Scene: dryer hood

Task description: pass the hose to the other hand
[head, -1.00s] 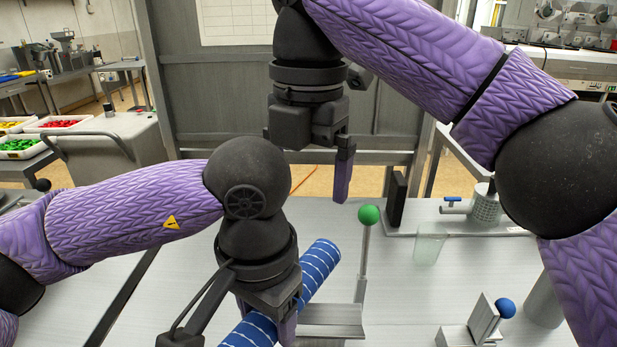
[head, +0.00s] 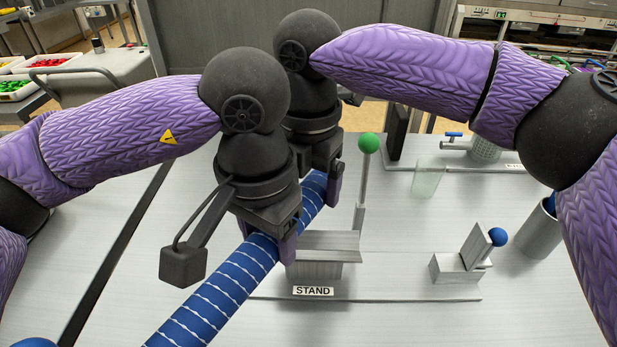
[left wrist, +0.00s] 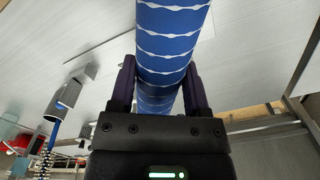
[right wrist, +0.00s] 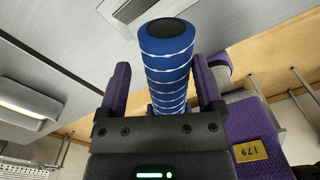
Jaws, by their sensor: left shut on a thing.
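The hose (head: 222,290) is a blue tube with white bands, running diagonally from the lower left up to the far right in the head view. My left gripper (head: 280,243) is shut on the hose near its middle; in the left wrist view the fingers (left wrist: 160,92) touch both sides of it. My right gripper (head: 330,188) is at the hose's far part, partly hidden behind my left wrist. In the right wrist view its open fingers (right wrist: 163,88) straddle the hose near its dark end (right wrist: 168,27), with gaps beside it.
A grey stand (head: 330,268) labelled STAND is just right of the hose. A green-knobbed post (head: 362,180) rises beside my right gripper. A clear cup (head: 428,178), a bracket with a blue ball (head: 458,266) and a grey cylinder (head: 540,238) are on the right.

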